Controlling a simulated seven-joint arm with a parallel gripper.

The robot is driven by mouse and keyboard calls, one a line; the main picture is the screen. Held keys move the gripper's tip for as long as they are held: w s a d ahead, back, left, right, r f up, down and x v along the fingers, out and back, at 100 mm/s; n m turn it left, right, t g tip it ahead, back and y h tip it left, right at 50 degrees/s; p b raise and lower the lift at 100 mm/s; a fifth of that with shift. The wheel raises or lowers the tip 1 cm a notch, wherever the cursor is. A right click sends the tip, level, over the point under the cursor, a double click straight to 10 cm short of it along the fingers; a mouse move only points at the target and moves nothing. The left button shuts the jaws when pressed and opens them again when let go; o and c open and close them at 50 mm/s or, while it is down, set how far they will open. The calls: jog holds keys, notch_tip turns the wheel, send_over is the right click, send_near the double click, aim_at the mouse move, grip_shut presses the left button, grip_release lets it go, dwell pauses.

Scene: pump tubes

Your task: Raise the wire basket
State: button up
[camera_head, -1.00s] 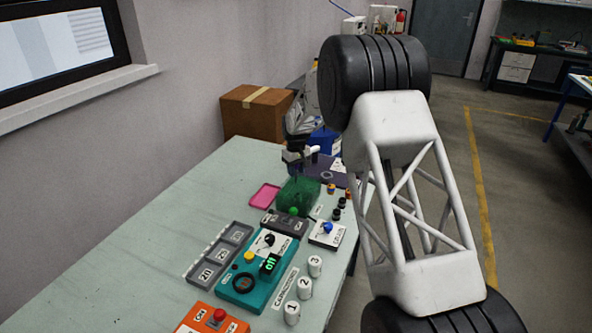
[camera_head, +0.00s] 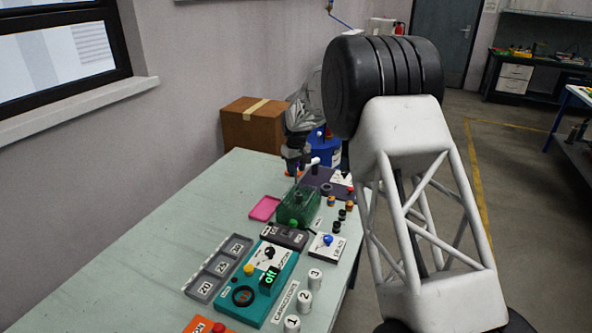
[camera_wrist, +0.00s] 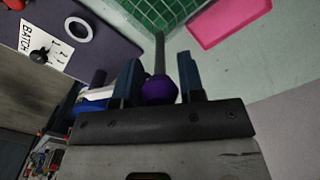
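The green wire basket (camera_head: 291,213) stands on the bench at mid-table. Part of its green grid also shows at the top of the wrist view (camera_wrist: 160,12). A grey rod (camera_wrist: 160,52) runs from beside the basket to a purple ball knob (camera_wrist: 160,90). My gripper (camera_wrist: 161,78) has one finger on each side of this knob, which nearly fills the gap. I cannot tell whether both fingers press on it. In the head view my gripper (camera_head: 299,168) is small and above the basket's far side.
A pink tray (camera_head: 264,208) lies left of the basket. A teal control box (camera_head: 257,285), grey numbered trays (camera_head: 220,268) and a blue-knobbed box (camera_head: 327,246) stand nearer. A purple panel (camera_wrist: 45,45) lies beside the basket. The bench's left part is clear.

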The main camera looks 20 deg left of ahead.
jog(key=o, duration=0.3)
jog(key=shift+r, duration=0.15)
jog(key=shift+o, duration=0.2)
jog(key=shift+r, duration=0.1)
jog(key=shift+r, duration=3.8)
